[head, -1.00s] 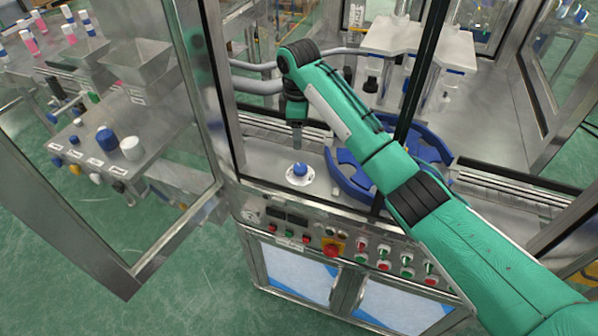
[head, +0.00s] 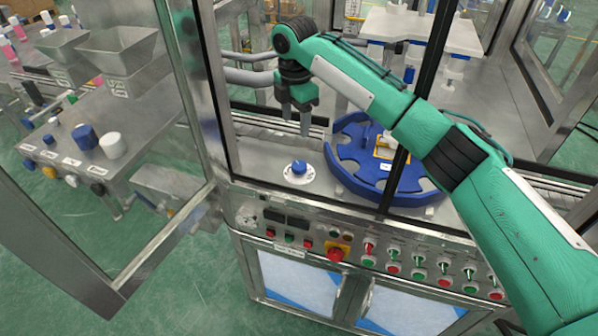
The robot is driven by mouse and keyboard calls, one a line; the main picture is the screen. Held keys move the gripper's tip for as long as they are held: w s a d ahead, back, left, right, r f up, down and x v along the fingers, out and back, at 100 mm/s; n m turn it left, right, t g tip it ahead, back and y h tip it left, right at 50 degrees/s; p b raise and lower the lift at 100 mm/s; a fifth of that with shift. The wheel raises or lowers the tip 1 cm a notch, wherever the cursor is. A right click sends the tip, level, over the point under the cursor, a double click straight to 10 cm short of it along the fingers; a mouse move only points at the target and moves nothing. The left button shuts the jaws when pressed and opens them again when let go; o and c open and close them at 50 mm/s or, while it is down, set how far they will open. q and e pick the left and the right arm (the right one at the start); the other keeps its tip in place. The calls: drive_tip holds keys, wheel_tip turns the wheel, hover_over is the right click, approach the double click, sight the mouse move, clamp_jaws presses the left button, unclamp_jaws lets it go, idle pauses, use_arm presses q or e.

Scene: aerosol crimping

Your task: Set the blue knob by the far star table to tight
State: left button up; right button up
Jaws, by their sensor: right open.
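The blue knob (head: 299,168) sits on a round white dial plate (head: 311,177) on the machine's metal deck, left of the blue star table (head: 392,194). The dial's marks are too small to read, so I cannot tell its setting. My right gripper (head: 295,128) points down above and slightly behind the knob. Its fingers are apart and empty, and it does not touch the knob. My right arm reaches in from the lower right over the star table and hides part of it. My left gripper is not in view.
An open glass door (head: 110,190) stands at the left, with its frame post close to my gripper's left. A front post crosses the star table. The control panel (head: 370,250) with a red emergency button (head: 336,254) runs below the deck.

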sight(299, 165)
drive_tip(key=shift+n, duration=0.5)
drive_tip(key=f+p, duration=0.1)
drive_tip(key=f, duration=0.3)
drive_tip(key=f+p, duration=0.1)
drive_tip(key=f, duration=0.3)
drive_tip(key=f+p, duration=0.1)
drive_tip(key=f, duration=0.3)
drive_tip(key=shift+s+d+f, duration=0.15)
drive_tip(key=shift+d+f, duration=0.15)
drive_tip(key=shift+d, duration=0.1)
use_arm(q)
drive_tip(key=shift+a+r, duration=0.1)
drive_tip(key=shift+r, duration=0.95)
use_arm(e)
drive_tip(key=shift+f, duration=0.6)
drive_tip(key=c, duration=1)
